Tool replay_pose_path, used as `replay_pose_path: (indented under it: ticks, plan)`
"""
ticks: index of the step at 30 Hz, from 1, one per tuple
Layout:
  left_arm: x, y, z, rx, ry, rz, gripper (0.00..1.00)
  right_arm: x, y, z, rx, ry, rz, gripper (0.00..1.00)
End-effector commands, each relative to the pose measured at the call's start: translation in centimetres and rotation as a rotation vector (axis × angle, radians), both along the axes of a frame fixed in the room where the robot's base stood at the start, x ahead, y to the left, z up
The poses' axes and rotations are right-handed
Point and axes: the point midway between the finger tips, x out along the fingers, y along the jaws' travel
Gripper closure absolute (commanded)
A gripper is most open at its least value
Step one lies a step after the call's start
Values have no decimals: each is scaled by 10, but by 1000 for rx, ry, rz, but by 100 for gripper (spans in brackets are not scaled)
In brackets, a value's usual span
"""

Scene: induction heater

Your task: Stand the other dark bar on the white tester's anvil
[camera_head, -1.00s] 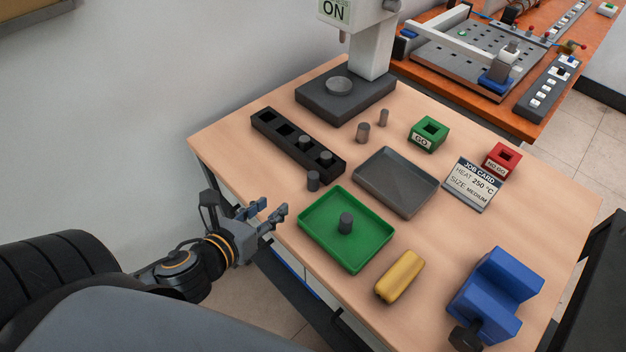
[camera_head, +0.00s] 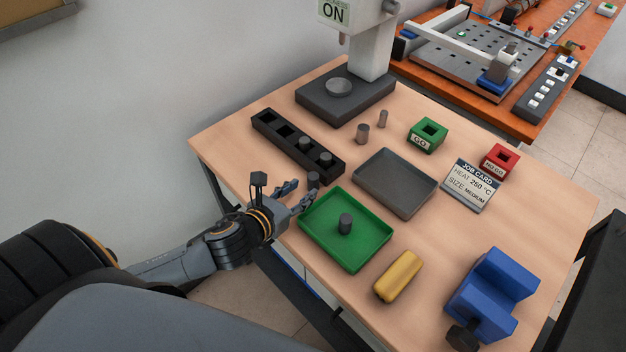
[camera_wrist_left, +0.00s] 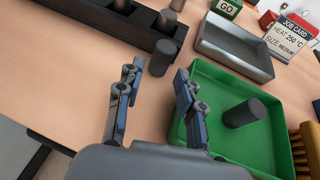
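A dark bar (camera_head: 313,180) stands on the table between the black rack (camera_head: 265,127) and the green tray (camera_head: 374,254). My right gripper is not in view.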

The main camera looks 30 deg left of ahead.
Motion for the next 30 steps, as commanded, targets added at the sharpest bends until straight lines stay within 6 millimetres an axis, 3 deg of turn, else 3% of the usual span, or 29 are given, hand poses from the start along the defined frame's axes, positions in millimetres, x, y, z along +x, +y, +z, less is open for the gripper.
replay_pose_path:
  ticks: [7, 16, 22, 30]
  plan:
    - [33, -5, -13, -2, -1, 1, 63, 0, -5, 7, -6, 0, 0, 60]
    - [38, -6, -17, -1, 1, -1, 63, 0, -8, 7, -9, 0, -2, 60]
    - [38, -6, -17, -1, 1, -1, 100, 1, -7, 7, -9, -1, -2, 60]
    - [38, -6, -16, -1, -1, -1, 100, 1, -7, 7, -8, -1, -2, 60]
